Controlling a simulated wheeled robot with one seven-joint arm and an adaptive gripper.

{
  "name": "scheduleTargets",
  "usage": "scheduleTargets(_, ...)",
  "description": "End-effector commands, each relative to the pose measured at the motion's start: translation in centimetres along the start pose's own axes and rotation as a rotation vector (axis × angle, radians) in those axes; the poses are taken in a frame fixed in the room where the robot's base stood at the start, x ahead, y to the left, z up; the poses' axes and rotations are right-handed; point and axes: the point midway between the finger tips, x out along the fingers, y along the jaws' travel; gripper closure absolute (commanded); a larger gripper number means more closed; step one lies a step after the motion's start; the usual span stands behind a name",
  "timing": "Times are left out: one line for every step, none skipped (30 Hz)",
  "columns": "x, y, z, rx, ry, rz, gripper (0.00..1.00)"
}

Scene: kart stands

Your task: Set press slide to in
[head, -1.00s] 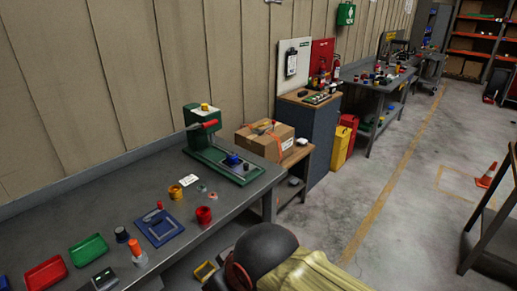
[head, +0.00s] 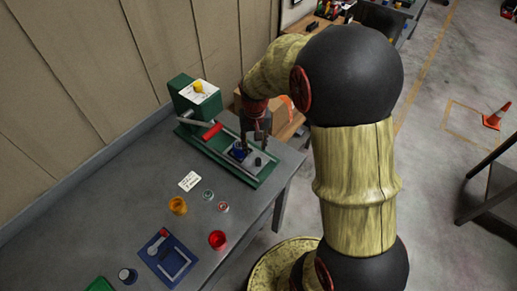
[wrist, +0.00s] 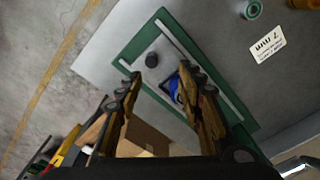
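The green press (head: 183,95) stands on the grey bench, with a red-gripped lever (head: 212,131) and a long green base. On the base, a grey slide plate (head: 250,155) lies between rails and carries a blue part (head: 238,153) and a black knob (head: 258,161). My gripper (head: 256,146) points down over the slide. In the wrist view my gripper (wrist: 161,75) is open and empty. The black knob (wrist: 152,60) shows between and beyond its fingertips, apart from them. The blue part (wrist: 174,88) is close to the right finger, which partly hides it.
A white label card (head: 189,181), a yellow-orange cup (head: 178,205), a red cup (head: 217,239) and a blue fixture (head: 165,257) are on the bench nearer me. A cardboard box (wrist: 140,138) is beside the press. The wall runs behind the bench.

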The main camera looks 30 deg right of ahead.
Motion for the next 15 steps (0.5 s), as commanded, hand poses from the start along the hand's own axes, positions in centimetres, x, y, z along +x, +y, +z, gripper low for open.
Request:
scheduleTargets(0.7, 0.6, -0.4, 0.019, -0.025, 0.004, 0.62)
scheduleTargets(1.2, 0.8, -0.6, 0.027, -0.033, 0.005, 0.62)
scheduleTargets(1.9, 1.1, -0.8, 0.037, -0.042, 0.006, 0.62)
scheduleTargets(2.3, 1.3, -0.9, 0.042, -0.048, 0.007, 0.62)
scheduleTargets(2.6, 1.4, -1.1, 0.047, -0.052, 0.008, 0.62)
scheduleTargets(3.0, 1.6, -1.2, 0.051, -0.056, 0.008, 0.62)
scheduleTargets(3.3, 1.6, -1.2, 0.053, -0.059, 0.009, 0.62)
scheduleTargets(3.7, 1.7, -1.1, 0.054, -0.062, 0.009, 0.62)
scheduleTargets(4.1, 1.7, -1.1, 0.055, -0.064, 0.009, 0.62)
scheduleTargets(4.5, 1.7, -1.1, 0.056, -0.065, 0.01, 0.62)
scheduleTargets(4.8, 1.7, -1.0, 0.056, -0.065, 0.01, 0.62)
scheduleTargets(5.4, 1.7, -1.0, 0.055, -0.064, 0.009, 0.62)
scheduleTargets(5.8, 1.7, -1.0, 0.055, -0.063, 0.009, 0.62)
scheduleTargets(6.3, 1.7, -0.9, 0.055, -0.064, 0.009, 0.62)
scheduleTargets(7.0, 1.7, -0.9, 0.055, -0.065, 0.009, 0.62)
